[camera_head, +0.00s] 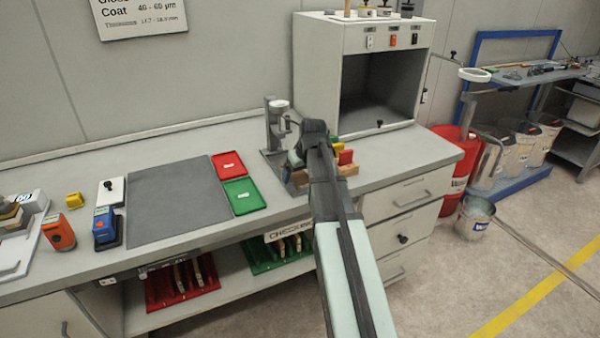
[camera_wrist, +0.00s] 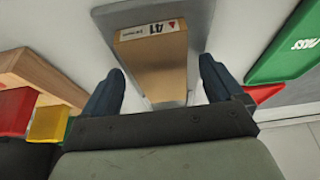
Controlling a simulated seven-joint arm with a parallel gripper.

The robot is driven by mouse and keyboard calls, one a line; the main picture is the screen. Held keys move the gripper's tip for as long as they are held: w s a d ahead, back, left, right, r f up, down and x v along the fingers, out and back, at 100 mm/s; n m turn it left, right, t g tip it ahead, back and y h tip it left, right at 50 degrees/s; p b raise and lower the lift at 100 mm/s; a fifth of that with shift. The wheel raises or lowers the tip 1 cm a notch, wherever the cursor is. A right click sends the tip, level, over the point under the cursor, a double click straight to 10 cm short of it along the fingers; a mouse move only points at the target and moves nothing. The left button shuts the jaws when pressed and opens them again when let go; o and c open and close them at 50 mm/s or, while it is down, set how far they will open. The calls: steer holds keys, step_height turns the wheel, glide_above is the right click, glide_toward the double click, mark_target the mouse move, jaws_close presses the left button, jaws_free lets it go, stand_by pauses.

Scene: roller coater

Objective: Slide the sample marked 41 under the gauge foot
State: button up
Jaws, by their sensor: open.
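The sample marked 41 (camera_wrist: 152,52) is a flat piece with a tan face and a white label, in the wrist view. It lies between the fingers of my gripper (camera_wrist: 161,66), which is open, with a visible gap on each side. The sample's label end overlaps a grey plate (camera_wrist: 197,22), apparently the gauge base. In the head view the gauge (camera_head: 276,125) stands on the bench just left of my gripper (camera_head: 294,163). The gauge foot cannot be made out, and my arm hides the sample there.
A wooden rack (camera_wrist: 38,72) with coloured pieces is left of my gripper in the wrist view. The green PASS tray (camera_wrist: 290,45) is on the right. In the head view, a red tray (camera_head: 228,165) and dark mat (camera_head: 180,200) lie left; a grey cabinet (camera_head: 315,75) stands behind.

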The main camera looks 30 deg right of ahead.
steer(key=shift+c, duration=0.3)
steer(key=c, duration=1.1)
steer(key=shift+w, duration=0.1)
